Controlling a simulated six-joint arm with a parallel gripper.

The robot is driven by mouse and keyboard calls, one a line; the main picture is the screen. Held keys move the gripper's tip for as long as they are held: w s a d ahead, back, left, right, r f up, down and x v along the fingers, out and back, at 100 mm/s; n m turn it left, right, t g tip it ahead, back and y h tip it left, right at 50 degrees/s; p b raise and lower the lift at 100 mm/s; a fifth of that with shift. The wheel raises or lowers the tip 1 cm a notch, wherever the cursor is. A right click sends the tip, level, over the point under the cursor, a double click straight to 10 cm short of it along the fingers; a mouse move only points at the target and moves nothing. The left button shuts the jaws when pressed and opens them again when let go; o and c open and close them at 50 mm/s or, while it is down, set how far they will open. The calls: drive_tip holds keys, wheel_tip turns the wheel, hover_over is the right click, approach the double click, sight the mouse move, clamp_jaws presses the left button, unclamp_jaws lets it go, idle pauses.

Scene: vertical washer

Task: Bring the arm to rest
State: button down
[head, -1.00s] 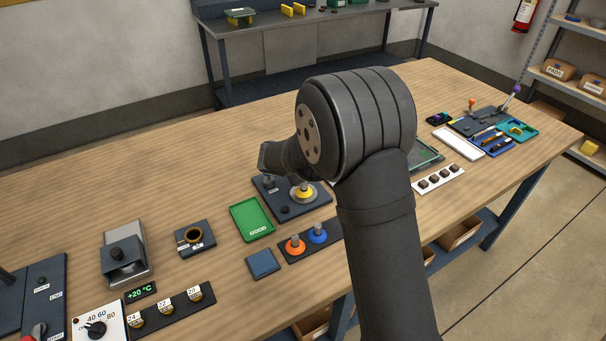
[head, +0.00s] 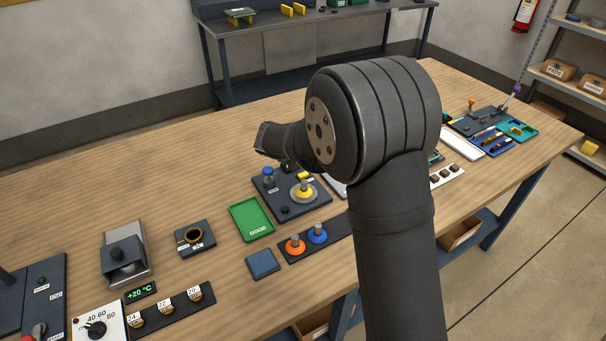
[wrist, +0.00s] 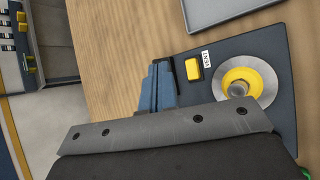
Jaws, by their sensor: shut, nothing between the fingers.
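My gripper shows in the wrist view as narrow blue-grey fingers (wrist: 158,85), shut and empty beside a dark fixture plate (wrist: 272,55). The plate carries a yellow button (wrist: 194,69) marked VENT and a yellow ring with a metal centre (wrist: 243,84). In the head view my arm's dark wrist end reaches left above the far side of this plate; the fingertips cannot be made out there. On the plate stand a blue-topped post (head: 268,173) and the yellow-ringed part (head: 304,190).
A dial panel (head: 97,328) is at the lower left. The far left of the wooden table is clear.

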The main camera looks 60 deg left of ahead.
drive_tip(key=shift+f, duration=0.1)
drive_tip(key=shift+f, duration=0.25)
drive_tip(key=shift+a, duration=0.1)
wheel_tip(320, 180, up, 5)
drive_tip(key=shift+f, duration=0.1)
idle(0.5)
